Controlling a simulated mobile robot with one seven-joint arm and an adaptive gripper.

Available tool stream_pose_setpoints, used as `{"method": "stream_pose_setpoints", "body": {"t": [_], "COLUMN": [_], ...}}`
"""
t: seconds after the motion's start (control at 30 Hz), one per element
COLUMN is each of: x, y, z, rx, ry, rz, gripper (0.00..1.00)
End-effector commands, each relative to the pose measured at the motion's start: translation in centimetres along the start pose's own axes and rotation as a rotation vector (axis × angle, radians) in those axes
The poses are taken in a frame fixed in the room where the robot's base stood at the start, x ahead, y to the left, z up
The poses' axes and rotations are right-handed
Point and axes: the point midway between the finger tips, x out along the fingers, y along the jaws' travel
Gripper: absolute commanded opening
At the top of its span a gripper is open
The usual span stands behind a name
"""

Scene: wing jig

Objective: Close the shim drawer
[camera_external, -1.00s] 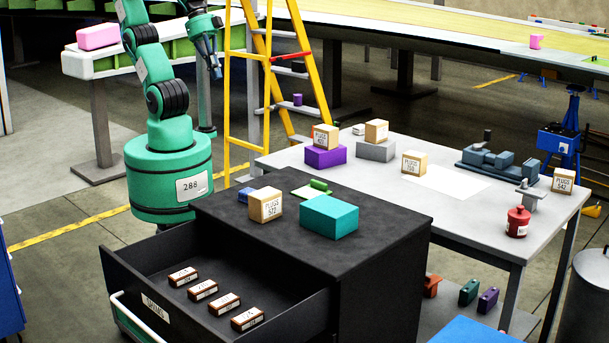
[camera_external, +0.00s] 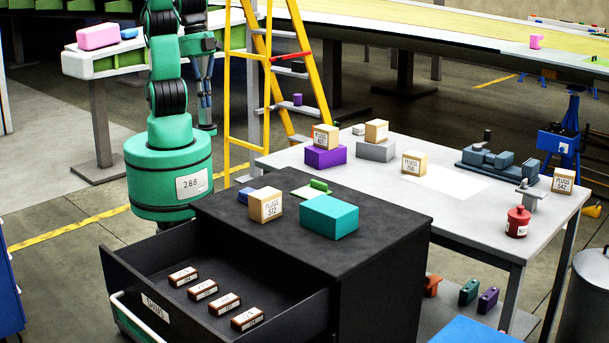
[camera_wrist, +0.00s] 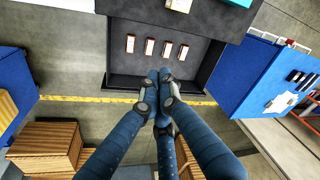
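The shim drawer (camera_external: 156,309) is pulled out of the black cabinet (camera_external: 375,250), with a white label and a pale handle (camera_external: 140,322) on its front. Several small brown-and-white labelled boxes lie inside it. In the wrist view the drawer (camera_wrist: 122,58) is at the top centre. My gripper (camera_external: 206,126) hangs beside my arm, behind the cabinet and apart from the drawer. In the wrist view my gripper (camera_wrist: 159,72) has its blue fingertips together and empty, overlapping the drawer's edge in the picture only.
On the cabinet top stand a plugs box (camera_external: 265,205), a teal box (camera_external: 329,216) and small blue and green items. A grey table (camera_external: 480,225) with several boxes stands behind right. A yellow ladder (camera_external: 233,100) is behind. Floor is open left of the drawer.

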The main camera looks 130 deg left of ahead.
Motion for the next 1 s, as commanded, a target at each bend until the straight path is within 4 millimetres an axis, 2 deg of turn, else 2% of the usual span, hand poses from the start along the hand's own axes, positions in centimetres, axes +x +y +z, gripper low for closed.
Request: {"method": "stream_pose_setpoints", "body": {"t": [0.03,0.2,0.5,0.73,1.0], "x": [0.9,3.8,9.8,15.1,21.9], "y": [0.9,3.8,10.3,16.3,24.2], "z": [-1.3,-5.0,-10.5,-13.5,-15.4], "rx": [0.035,0.141,0.329,0.476,0.648], "ry": [-0.016,-0.056,-0.128,-0.182,-0.244], "rz": [0.006,0.019,0.040,0.051,0.062], "gripper": [0.00,0.00,0.00,0.00,0.00]}}
